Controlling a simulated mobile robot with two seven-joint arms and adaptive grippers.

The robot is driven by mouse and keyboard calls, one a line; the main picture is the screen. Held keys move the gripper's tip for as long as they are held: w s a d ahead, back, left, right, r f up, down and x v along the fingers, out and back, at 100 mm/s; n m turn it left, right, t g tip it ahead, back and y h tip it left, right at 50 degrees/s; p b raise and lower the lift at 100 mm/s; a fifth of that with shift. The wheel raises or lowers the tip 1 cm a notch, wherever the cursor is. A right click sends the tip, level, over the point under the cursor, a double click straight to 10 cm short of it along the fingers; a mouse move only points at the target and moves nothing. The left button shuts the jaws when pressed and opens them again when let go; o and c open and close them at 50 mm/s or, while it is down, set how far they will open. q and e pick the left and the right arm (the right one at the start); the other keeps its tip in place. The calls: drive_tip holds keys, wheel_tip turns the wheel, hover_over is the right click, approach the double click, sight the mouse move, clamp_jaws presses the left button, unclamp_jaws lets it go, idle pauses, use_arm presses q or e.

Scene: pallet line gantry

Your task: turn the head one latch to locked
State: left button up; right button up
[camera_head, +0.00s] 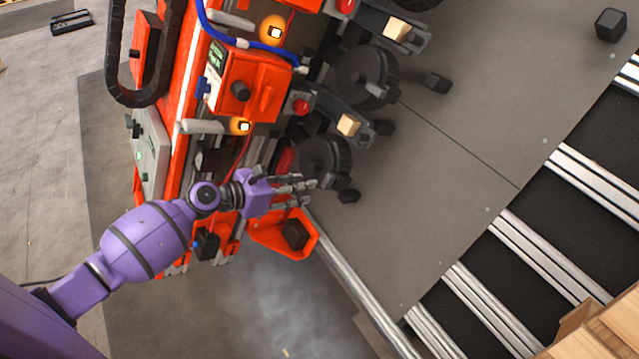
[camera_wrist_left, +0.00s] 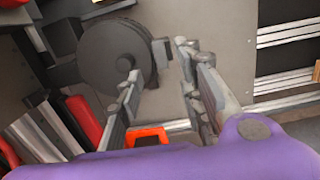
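The nearer disc (camera_head: 325,158) is just beyond my left gripper (camera_head: 304,188); this disc also fills the upper left of the left wrist view (camera_wrist_left: 115,55). A red part (camera_head: 285,158) beside the disc also shows in the left wrist view (camera_wrist_left: 85,122). I cannot tell which part is the head one latch or how it is set. In the left wrist view my left gripper (camera_wrist_left: 165,72) has its fingers apart with nothing between them. My right gripper is not in view.
An orange tray (camera_head: 268,240) with a dark block hangs just below the gripper. The farther disc (camera_head: 362,75) sits above. Cardboard boxes (camera_head: 600,335) stand at the lower right.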

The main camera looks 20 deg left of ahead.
sight(325, 182)
use_arm(q)
drive_tip(key=x, duration=0.6)
drive_tip(key=shift+w+d+f+b, duration=0.15)
drive_tip(key=shift+f+b, duration=0.1)
drive_tip(key=shift+b, duration=0.1)
drive_tip(key=shift+w+d+f, duration=0.2)
drive_tip(key=shift+w+d, duration=0.1)
drive_tip(key=shift+w, duration=0.2)
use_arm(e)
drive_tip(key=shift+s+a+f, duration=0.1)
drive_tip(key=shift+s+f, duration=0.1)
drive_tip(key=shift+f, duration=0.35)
